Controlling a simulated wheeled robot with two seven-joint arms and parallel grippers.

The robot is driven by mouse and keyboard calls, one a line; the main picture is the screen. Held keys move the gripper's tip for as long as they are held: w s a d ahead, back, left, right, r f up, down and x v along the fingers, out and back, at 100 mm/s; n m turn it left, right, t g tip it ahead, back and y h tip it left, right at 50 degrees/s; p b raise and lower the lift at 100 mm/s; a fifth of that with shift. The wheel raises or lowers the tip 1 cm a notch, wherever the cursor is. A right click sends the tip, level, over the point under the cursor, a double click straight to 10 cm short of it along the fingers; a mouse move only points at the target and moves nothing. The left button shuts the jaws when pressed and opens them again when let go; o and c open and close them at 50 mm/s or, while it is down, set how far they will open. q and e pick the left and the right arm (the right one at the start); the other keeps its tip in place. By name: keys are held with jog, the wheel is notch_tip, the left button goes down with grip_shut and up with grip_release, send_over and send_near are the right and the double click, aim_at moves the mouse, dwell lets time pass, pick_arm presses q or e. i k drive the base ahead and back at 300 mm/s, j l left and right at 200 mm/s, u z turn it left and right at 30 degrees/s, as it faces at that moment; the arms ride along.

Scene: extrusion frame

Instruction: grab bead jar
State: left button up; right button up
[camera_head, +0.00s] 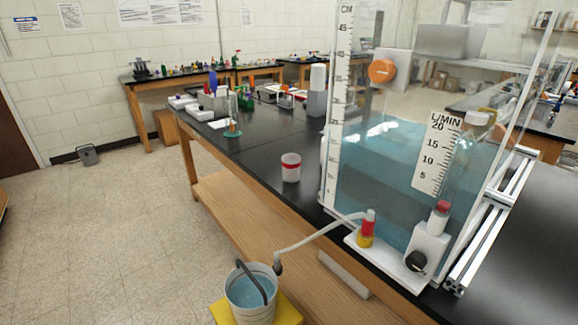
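A small whitish jar with a red band (291,168) stands upright on the black bench top, left of the clear water tank. It may be the bead jar, but I cannot make out beads in it. Another clear jar with a pale lid (478,124) shows at the tank's right side, seen partly through the clear wall; its contents are unclear. Neither of my grippers is in view, and nothing in view is being held.
The large tank of blue water (385,170) stands near the bench edge beside aluminium extrusions (490,225). A hose (315,235) runs down to a bucket (250,300) on a yellow base. Bottles and a stand (232,125) occupy the far left bench. Bench around the red-banded jar is clear.

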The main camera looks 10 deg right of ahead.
aim_at(291, 164)
jog(key=i+j+z, duration=0.15)
jog(key=j, duration=0.2)
jog(key=i+j+z, duration=0.15)
jog(key=j, duration=0.25)
jog(key=i+j+z, duration=0.1)
jog(key=i+j, duration=0.15)
jog(key=j, duration=0.15)
jog(key=i+j+z, duration=0.15)
jog(key=j, duration=0.25)
jog(key=i+j+z, duration=0.15)
jog(key=j, duration=0.3)
jog(key=k+l, duration=0.05)
